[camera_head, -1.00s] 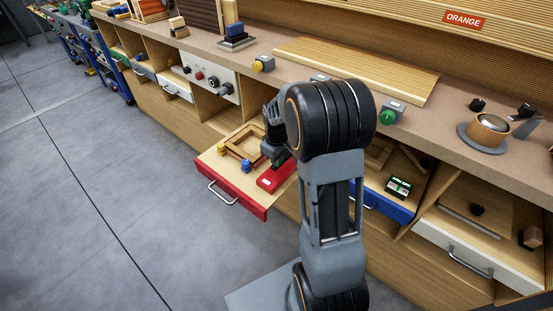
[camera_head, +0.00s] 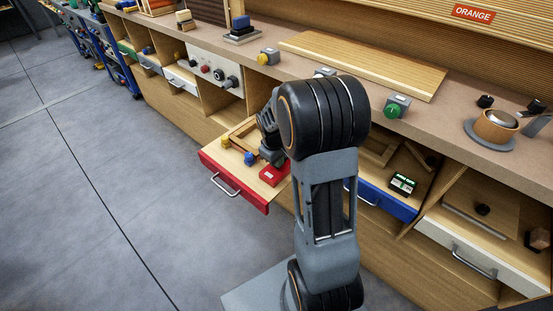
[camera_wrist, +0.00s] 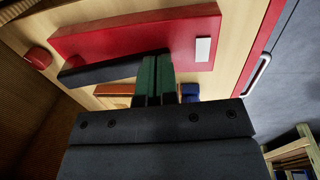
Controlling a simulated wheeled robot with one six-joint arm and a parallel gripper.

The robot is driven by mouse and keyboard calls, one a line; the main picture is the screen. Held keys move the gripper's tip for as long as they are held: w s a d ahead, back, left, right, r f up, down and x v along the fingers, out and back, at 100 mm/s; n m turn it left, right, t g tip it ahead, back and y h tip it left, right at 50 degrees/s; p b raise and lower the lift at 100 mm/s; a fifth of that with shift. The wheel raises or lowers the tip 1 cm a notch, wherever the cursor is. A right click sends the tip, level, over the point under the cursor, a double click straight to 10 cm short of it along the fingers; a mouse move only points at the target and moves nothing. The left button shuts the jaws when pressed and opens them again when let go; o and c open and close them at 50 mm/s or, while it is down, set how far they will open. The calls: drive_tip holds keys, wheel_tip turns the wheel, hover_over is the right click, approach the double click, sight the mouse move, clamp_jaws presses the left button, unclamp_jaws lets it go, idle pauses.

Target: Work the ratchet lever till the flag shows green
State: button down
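The red box (camera_head: 268,177) with a small white label lies in the open red drawer (camera_head: 232,187). It also shows in the wrist view (camera_wrist: 120,35). In that view a dark bar (camera_wrist: 92,71), perhaps the lever, slants along the box's near side. My gripper (camera_wrist: 157,60) has its green-faced fingers together at the bar's right end. Whether they touch it or hold anything, I cannot tell. A red round piece (camera_wrist: 38,58) sits left of the box. In the head view my arm hides part of the box and the fingertips. I cannot make out a flag.
The drawer also holds a wooden frame (camera_head: 239,139), a yellow knob (camera_head: 225,142) and a blue knob (camera_head: 249,158). A blue drawer (camera_head: 388,201) lies right of my arm. The worktop (camera_head: 300,62) runs above. Open floor (camera_head: 100,200) lies left.

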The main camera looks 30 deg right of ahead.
wheel_tip(320, 180, up, 14)
drive_tip(key=a+p, duration=0.2)
drive_tip(key=p, duration=0.2)
drive_tip(key=shift+s+a+f, duration=0.25)
drive_tip(key=shift+s+a, duration=0.1)
drive_tip(key=shift+a, duration=0.05)
idle(0.5)
drive_tip(key=shift+y, duration=0.7)
drive_tip(key=d+r, duration=0.1)
drive_tip(key=d, duration=0.1)
drive_tip(key=w+d+r, duration=0.1)
drive_tip(key=d+r, duration=0.1)
drive_tip(key=shift+w+d, duration=0.2)
wheel_tip(320, 180, down, 14)
drive_tip(key=b, duration=0.3)
